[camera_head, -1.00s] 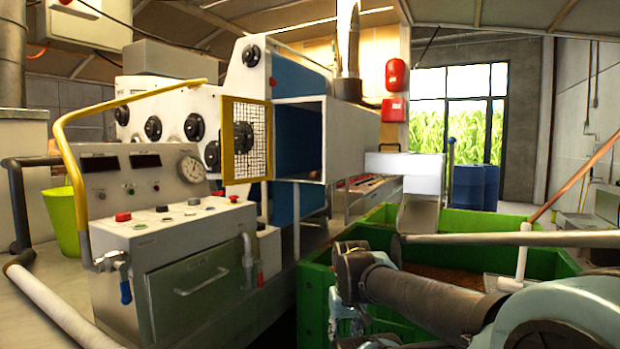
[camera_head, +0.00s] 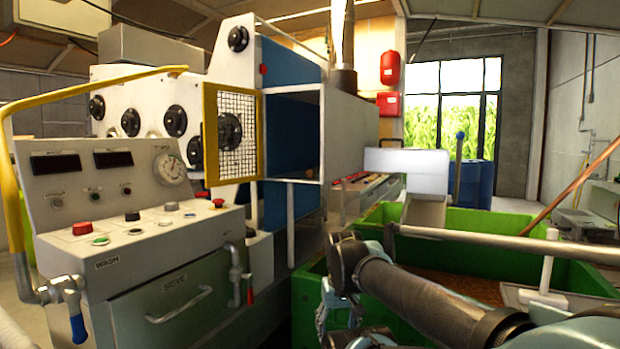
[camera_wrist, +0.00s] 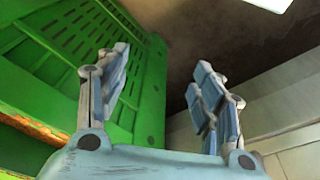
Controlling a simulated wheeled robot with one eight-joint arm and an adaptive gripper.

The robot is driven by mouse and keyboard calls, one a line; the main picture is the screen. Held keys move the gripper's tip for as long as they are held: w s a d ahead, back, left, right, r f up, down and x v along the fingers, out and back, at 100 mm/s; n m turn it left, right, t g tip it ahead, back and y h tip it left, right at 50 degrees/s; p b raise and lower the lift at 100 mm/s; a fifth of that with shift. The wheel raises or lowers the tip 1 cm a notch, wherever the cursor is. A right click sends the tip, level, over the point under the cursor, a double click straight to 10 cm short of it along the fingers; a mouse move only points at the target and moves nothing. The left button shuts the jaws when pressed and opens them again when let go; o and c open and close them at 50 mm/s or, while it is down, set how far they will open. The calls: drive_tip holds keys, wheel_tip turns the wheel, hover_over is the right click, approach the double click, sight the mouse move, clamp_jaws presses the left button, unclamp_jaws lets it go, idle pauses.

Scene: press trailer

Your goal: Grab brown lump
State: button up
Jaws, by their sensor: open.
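I cannot make out a separate brown lump in either view. Brown loose material (camera_head: 470,287) lies inside the green bin (camera_head: 515,222) at the lower right of the head view. My gripper (camera_wrist: 163,65) is open in the wrist view, with two blue-grey fingers spread apart and nothing between them. Green slatted plastic (camera_wrist: 85,60) fills the left of that view, beside the left finger. In the head view part of my arm crosses in front of the bin, and the fingers are partly cut off at the lower edge.
A press machine with a control panel (camera_head: 125,195) stands on the left, its yellow-framed mesh door (camera_head: 231,137) open beside a blue chamber. A metal chute (camera_head: 424,210) hangs over the bin's far side. Blue barrels (camera_head: 478,185) stand behind. Dark floor shows in the wrist view.

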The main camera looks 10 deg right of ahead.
sight(310, 174)
drive_tip(key=w+a+r+m+h, duration=0.1)
drive_tip(key=w+r+m, duration=0.2)
drive_tip(key=w+r, duration=0.7)
drive_tip(key=w+a+r+m+h, duration=0.1)
drive_tip(key=w+r+m, duration=0.2)
drive_tip(key=w+r, duration=0.7)
drive_tip(key=w+a+r+m+h, duration=0.1)
drive_tip(key=w+a+r+m, duration=0.3)
drive_tip(key=w+r, duration=0.5)
drive_tip(key=w+a+r+m+h, duration=0.1)
drive_tip(key=w+a+r+m, duration=0.1)
drive_tip(key=w+a+r, duration=0.5)
drive_tip(key=w+d, duration=0.1)
drive_tip(key=d, duration=0.2)
drive_tip(key=w+d+r, duration=0.1)
drive_tip(key=w+d, duration=0.3)
drive_tip(key=d, duration=0.1)
drive_tip(key=shift+w+d+r, duration=0.25)
drive_tip(key=shift+d+r, duration=0.05)
drive_tip(key=d, duration=0.1)
drive_tip(key=w+d, duration=0.2)
drive_tip(key=shift+d+f, duration=0.35)
drive_tip(key=shift+f, duration=0.25)
drive_tip(key=c, duration=1.1)
